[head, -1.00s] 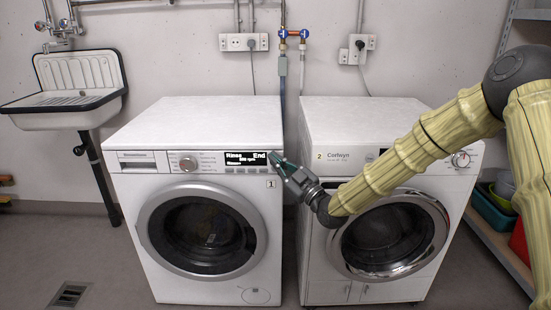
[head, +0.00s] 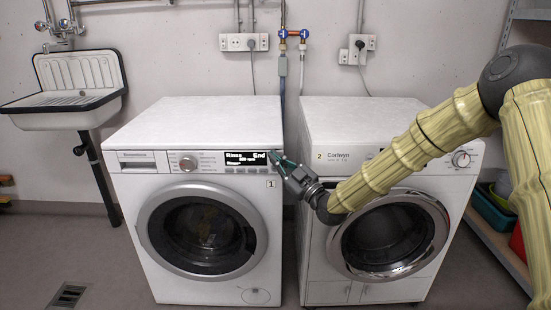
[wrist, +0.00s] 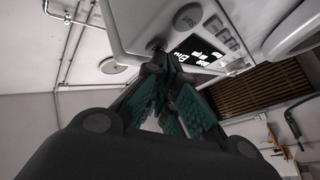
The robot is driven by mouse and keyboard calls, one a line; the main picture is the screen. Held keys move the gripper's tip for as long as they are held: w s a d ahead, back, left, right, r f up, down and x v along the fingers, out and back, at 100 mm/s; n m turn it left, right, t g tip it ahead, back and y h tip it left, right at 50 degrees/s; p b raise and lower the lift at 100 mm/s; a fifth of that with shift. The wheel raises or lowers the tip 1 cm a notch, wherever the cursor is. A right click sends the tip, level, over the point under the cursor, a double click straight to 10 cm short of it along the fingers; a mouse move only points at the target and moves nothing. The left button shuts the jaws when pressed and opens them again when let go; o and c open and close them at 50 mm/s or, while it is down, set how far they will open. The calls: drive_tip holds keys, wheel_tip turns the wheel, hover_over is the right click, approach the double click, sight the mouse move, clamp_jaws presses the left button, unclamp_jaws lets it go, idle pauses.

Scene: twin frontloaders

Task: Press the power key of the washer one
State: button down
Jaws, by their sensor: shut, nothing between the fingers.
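Washer one (head: 147,215) is the white machine on the left, with a "1" label on its front. Its lit display (head: 245,159) reads "Rinse" and "End"; it also shows tilted in the wrist view (wrist: 198,48). My gripper (head: 273,155) is shut and empty, its teal fingers pointing at the right end of washer one's panel, just right of the display. In the wrist view the fingertips (wrist: 163,58) are close to the panel, by a small dark round part. I cannot tell whether they touch it, or whether it is the power key.
Washer two (head: 320,230), labelled "2", stands close on the right, with a narrow gap between the machines. My arm passes in front of its panel and door. A sink (head: 80,108) is at the left and a shelf (head: 500,245) at the right. The floor in front is clear.

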idle(0.3)
drive_tip(key=shift+s, duration=0.55)
drive_tip(key=shift+s, duration=3)
drive_tip(key=shift+s, duration=0.1)
drive_tip(key=shift+s, duration=0.4)
drive_tip(key=s, duration=0.9)
drive_tip(key=shift+b, duration=0.3)
idle(2.4)
